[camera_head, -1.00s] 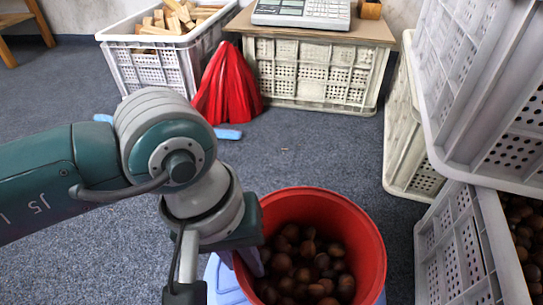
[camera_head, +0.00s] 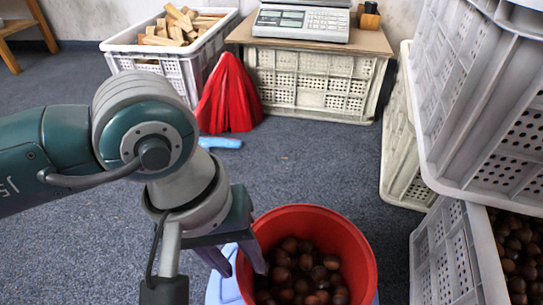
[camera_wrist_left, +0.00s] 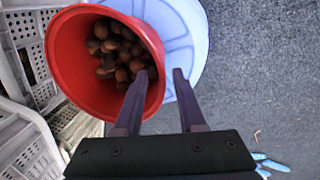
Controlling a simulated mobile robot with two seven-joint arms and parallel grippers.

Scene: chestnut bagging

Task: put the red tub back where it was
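The red tub (camera_head: 358,262) holds brown chestnuts (camera_head: 300,275) and stands upright on a round, pale blue stool or lid (camera_head: 222,290). In the left wrist view the tub (camera_wrist_left: 75,62) is at upper left, over the pale blue round top (camera_wrist_left: 187,40). My left gripper (camera_head: 238,268) is at the tub's left rim with its fingers spread. In the wrist view, one finger of the gripper (camera_wrist_left: 160,75) overlaps the tub's opening and the other is outside, over the blue top. The rim lies between them; contact cannot be told. My right gripper is not in view.
Stacked white crates (camera_head: 450,255) stand close on the right, some with chestnuts. At the back are a crate of wood blocks (camera_head: 150,55), a red folded bundle (camera_head: 228,97) and a scale (camera_head: 300,22) on a board-topped crate.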

